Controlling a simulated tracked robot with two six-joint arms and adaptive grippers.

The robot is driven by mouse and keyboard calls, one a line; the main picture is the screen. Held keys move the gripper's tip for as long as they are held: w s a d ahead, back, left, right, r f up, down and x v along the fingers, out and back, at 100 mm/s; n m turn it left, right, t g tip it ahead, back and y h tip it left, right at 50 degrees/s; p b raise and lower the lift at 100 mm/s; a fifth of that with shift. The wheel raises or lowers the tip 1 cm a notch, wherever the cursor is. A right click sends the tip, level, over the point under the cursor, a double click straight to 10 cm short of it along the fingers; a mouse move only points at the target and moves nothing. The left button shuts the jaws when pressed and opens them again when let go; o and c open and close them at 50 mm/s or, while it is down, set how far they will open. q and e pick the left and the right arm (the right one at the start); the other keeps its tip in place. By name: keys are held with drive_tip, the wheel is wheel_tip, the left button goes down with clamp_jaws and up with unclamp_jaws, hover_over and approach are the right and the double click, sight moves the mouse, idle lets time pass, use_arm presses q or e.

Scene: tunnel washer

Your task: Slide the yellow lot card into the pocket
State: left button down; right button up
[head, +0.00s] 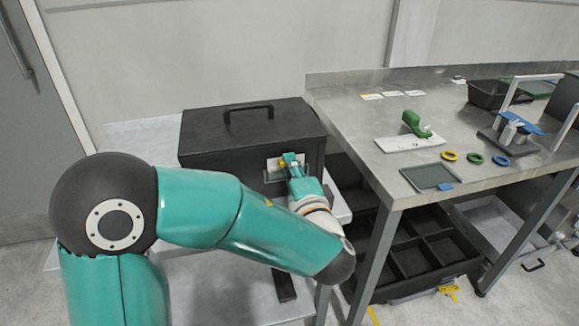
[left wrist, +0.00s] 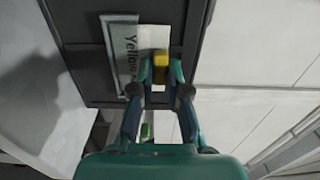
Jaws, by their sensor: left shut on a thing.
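The yellow lot card is a pale card with a yellow grip tab and the printed word "Yellow" (left wrist: 130,45) in the left wrist view. My left gripper (head: 291,160) is at the front of the black box (head: 215,158), shut on the card's yellow tab (left wrist: 161,66). The pocket is a grey frame (left wrist: 109,60) on the box front. It also shows in the head view (head: 268,178), partly behind my gripper. The card overlaps the frame; I cannot tell how far it sits inside. My right gripper is not in view.
A metal table (head: 350,110) stands right of the box. It carries a green-handled tool on a white plate (head: 410,143), several coloured rings, a dark tray (head: 431,177) and a white-framed stand. A dark divided crate (head: 430,252) sits below it.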

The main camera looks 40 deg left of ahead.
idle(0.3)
use_arm(q)
drive_tip(key=c, duration=1.1)
unclamp_jaws()
drive_tip(key=shift+d, duration=0.1)
